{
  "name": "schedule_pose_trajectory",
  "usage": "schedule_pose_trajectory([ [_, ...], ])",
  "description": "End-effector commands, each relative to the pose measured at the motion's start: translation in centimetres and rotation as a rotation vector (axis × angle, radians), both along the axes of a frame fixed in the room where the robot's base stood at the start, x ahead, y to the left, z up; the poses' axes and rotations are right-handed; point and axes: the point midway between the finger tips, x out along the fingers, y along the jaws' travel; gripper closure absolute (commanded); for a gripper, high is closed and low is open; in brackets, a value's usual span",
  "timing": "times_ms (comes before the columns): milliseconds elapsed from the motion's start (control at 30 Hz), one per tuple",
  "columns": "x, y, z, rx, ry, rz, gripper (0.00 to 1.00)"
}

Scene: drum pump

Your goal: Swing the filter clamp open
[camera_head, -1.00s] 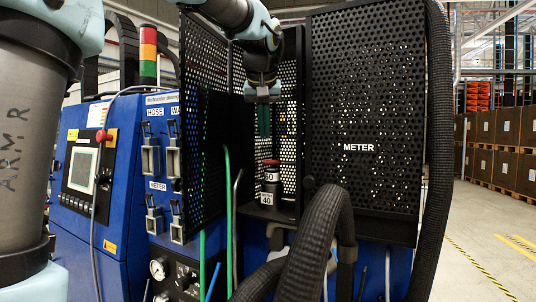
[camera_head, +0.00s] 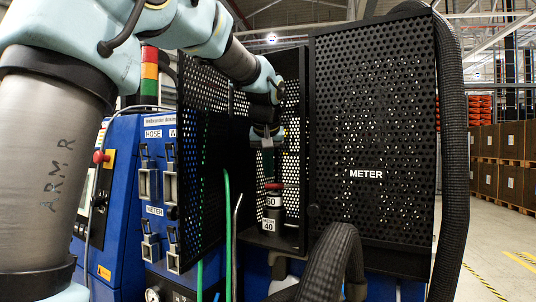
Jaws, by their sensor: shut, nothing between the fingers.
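My gripper (camera_head: 267,160) hangs inside the black perforated enclosure, pointing down. It is small and dark in this view; its fingers are together and empty. Below it stands a dark upright fitting with a red top (camera_head: 273,186) and white labels reading 60 and 40 (camera_head: 269,224). The fingers are above the red top; whether they touch it cannot be told. I cannot make out the filter clamp for certain; it may be part of this fitting or hidden behind the mesh panels.
A perforated panel marked METER (camera_head: 375,130) stands right of the opening, another mesh panel (camera_head: 204,150) left of it. A thick black hose (camera_head: 330,262) arches in front at the bottom.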

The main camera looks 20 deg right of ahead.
Motion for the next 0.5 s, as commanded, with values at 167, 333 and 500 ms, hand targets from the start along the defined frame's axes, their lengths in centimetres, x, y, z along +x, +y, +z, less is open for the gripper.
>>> schedule_pose_trajectory([
  [167,2.0,-0.8,-2.9,0.004,0.004,0.001,1.0],
  [333,0.0,0.0,-2.6,0.0,-0.001,-0.002,1.0],
  [500,-1.2,0.6,-2.6,0.0,-0.001,-0.001,1.0],
])
